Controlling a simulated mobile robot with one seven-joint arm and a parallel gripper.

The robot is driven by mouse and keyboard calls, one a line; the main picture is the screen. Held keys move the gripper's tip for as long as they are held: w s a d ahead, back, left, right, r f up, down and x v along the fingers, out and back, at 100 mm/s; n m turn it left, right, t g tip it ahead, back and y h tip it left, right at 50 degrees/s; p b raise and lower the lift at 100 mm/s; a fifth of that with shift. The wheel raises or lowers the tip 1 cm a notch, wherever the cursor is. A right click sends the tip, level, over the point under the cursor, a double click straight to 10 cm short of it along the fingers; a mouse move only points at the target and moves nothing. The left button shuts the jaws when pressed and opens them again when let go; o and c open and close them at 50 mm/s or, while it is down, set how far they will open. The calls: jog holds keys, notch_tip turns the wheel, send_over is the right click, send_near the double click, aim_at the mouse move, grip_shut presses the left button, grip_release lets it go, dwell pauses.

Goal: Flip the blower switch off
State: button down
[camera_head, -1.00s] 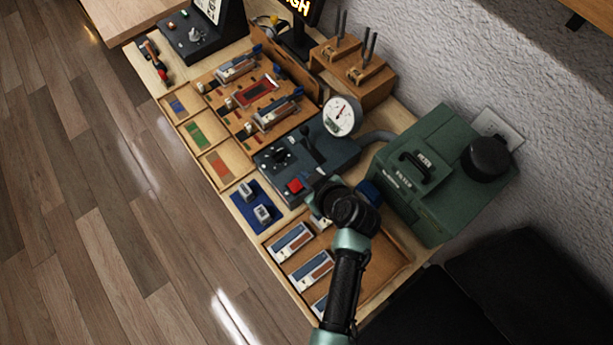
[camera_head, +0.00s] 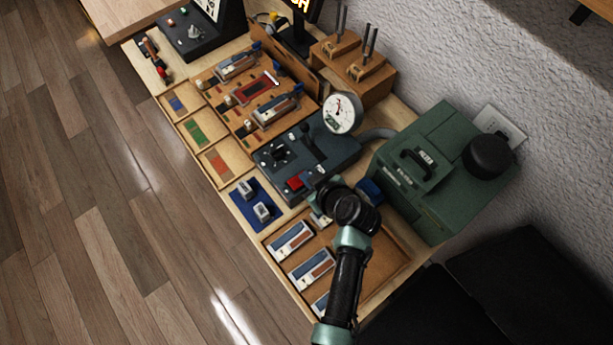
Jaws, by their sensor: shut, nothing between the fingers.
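The green blower housing (camera_head: 440,165), with a black handle and round black cap, stands to the right against the wall. My gripper (camera_head: 321,190) is shut and empty, just right of the red switch. My dark wrist hides much of the fingers, and I cannot tell whether they touch the box.
A wooden tray (camera_head: 263,243) with several blue, white and brown parts lies below my wrist. A blue mat (camera_head: 240,189) with two grey pieces is to the left. Wooden fixtures (camera_head: 372,82) stand behind the box. A hose joins the box and housing.

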jog(key=shift+s+a, duration=0.1)
jog(key=shift+s+a+r+p, duration=0.1)
jog(key=shift+s+a+p, duration=0.3)
jog(key=shift+a, duration=0.2)
